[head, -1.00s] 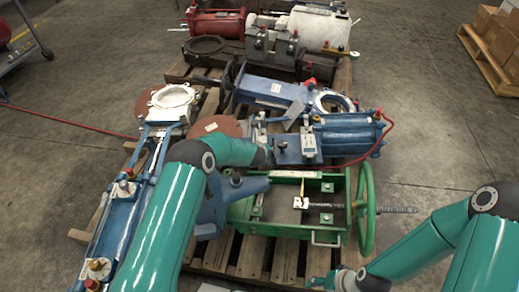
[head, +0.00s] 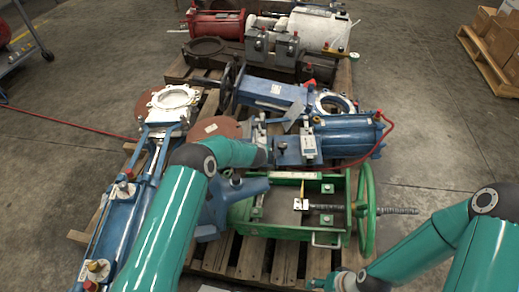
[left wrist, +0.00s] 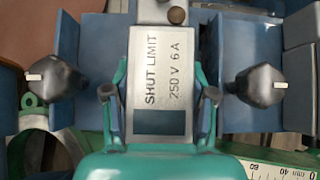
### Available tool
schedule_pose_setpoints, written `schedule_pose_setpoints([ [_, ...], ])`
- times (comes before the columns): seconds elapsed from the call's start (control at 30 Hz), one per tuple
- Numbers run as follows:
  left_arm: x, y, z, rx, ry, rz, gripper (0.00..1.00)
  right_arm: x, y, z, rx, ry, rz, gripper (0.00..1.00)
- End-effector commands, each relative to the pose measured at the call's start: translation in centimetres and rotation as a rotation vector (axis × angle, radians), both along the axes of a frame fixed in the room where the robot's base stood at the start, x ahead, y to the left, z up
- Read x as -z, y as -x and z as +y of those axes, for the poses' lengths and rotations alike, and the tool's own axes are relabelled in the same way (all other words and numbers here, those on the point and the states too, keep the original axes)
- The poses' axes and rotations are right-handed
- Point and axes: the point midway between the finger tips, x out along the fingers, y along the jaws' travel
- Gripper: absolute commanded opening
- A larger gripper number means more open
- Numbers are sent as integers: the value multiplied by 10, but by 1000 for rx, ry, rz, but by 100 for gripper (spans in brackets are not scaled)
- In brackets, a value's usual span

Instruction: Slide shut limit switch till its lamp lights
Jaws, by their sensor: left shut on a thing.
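The shut limit switch (left wrist: 165,70) is a pale box marked "SHUT LIMIT 250 V 6 A" in the left wrist view. My left gripper (left wrist: 159,93) is shut on it, with one finger at each long side. A small round lamp (left wrist: 177,15) at its top end looks dull brown, not lit. A black knob (left wrist: 54,79) stands left of the switch and another black knob (left wrist: 262,85) stands right of it. In the head view my left arm hides the grip. My right gripper (head: 324,283) is at the bottom edge, partly cut off; its fingers are unclear.
A green valve frame (head: 290,231) with a handwheel (head: 367,210) lies on the pallet (head: 248,258). A blue cylinder (head: 347,136) and another switch box (head: 308,145) are near my left wrist. A long blue valve (head: 130,225) lies at left.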

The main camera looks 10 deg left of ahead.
Motion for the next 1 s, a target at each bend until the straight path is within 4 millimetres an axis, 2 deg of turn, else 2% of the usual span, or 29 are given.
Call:
schedule_pose_setpoints([
  [0.1, 1, 0, -8, 3, 2, -3, 0, 10, 0, 0, 0, 0, 0, 50],
  [0.37, -2, 1, -8, 3, 1, -1, 0, 8, 0, 0, 0, 0, 0, 50],
  [0.4, -2, 1, -8, 3, 1, -1, 63, 8, 0, 0, 0, 0, 0, 50],
  [0.43, -2, 1, -8, 3, 1, -1, 67, 8, 0, 0, 0, 0, 0, 50],
  [0.77, -2, 1, -8, 1, 1, -1, 67, 8, 0, 0, 0, 0, 0, 50],
  [1.0, -15, 13, -9, 1, -1, 0, 67, 8, 0, 0, 0, 0, 0, 50],
])
